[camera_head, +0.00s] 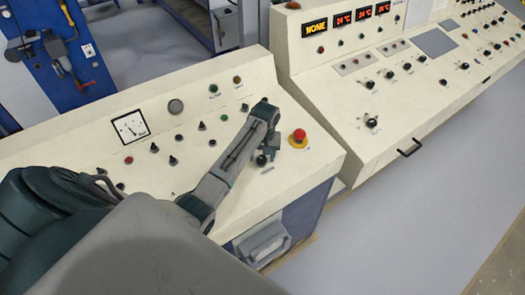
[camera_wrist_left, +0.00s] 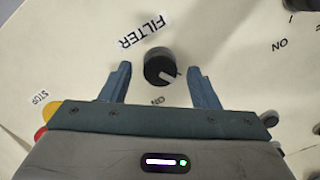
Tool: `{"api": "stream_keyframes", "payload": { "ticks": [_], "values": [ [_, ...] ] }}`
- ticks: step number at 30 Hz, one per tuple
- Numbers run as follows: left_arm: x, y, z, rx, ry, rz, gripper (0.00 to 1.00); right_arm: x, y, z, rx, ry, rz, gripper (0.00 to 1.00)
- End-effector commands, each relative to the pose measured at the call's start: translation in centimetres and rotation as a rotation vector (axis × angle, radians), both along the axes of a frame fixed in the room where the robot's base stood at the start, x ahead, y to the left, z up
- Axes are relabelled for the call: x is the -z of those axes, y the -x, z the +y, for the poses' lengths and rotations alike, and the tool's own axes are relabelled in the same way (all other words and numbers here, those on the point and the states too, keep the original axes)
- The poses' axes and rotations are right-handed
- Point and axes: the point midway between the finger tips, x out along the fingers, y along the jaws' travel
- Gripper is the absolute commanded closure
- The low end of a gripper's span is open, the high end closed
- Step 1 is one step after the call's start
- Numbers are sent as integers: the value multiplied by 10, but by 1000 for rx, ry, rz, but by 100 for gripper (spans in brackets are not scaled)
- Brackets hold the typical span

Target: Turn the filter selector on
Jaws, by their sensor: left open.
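The filter selector (camera_wrist_left: 160,66) is a round black knob with a pale pointer line, directly beside the FILTER label (camera_wrist_left: 143,30) in the left wrist view. Its pointer line is toward the lower right in that view, and an upside-down ON mark is printed just below the knob. My left gripper (camera_wrist_left: 159,70) is open, with one blue-grey finger on each side of the knob and a visible gap to both. In the head view, my left gripper (camera_head: 270,146) is over the right part of the near console, at the dark knob (camera_head: 261,160). My right gripper is not in view.
A red stop button (camera_head: 299,136) on a yellow base is close to the right of my left gripper. Several small knobs and a dial gauge (camera_head: 131,127) are on the cream console (camera_head: 80,145). A second console (camera_head: 330,95) with red displays stands at the right.

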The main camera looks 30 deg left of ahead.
Motion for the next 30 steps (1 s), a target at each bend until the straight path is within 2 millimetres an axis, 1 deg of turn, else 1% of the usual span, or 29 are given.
{"api": "stream_keyframes", "payload": {
  "ticks": [8, 11, 12, 15, 23, 30],
  "values": [
    [2, 1, -1, 0, 0, -1, 45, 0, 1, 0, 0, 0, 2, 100],
    [2, 1, -1, 0, 0, -1, 62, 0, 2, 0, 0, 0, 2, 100],
    [2, 1, -1, 0, 0, -1, 70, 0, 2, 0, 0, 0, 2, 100],
    [1, 1, -1, 0, 0, -1, 89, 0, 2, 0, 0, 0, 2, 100],
    [1, 1, -1, 18, -1, 1, 89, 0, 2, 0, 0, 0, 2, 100],
    [1, 1, -1, 124, -4, 10, 89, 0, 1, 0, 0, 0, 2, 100]
  ]
}}
